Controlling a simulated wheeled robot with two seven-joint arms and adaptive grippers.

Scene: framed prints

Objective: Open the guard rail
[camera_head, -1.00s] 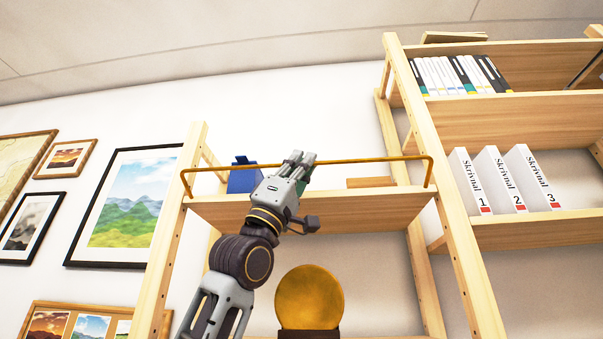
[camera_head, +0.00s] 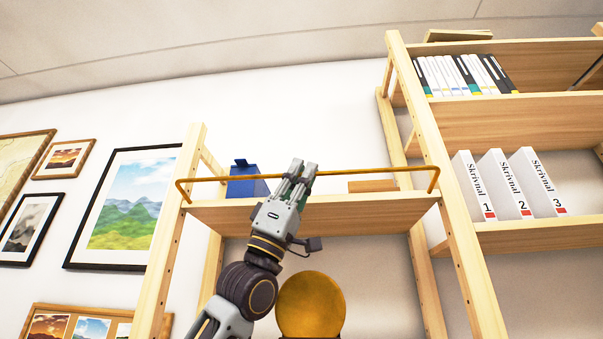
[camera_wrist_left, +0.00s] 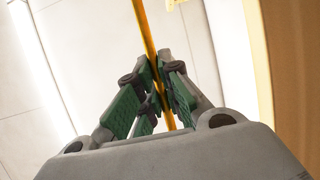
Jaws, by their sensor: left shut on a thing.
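The guard rail (camera_head: 228,178) is a thin golden-yellow bar with bent ends. It runs across the front of the upper shelf (camera_head: 350,211) of the left wooden rack, a little above the board. My left gripper (camera_head: 303,169) reaches up from below and is shut on the bar near its middle. In the left wrist view the rail (camera_wrist_left: 147,28) passes between the green-padded fingers (camera_wrist_left: 160,92). The fingers hide a short stretch of the bar. My right gripper is not in view.
A blue object (camera_head: 247,182) and a flat wooden piece (camera_head: 373,186) sit on the shelf behind the rail. A golden disc (camera_head: 311,304) stands below, beside my arm. A taller rack with white binders (camera_head: 507,184) is at right. Framed prints (camera_head: 124,208) hang at left.

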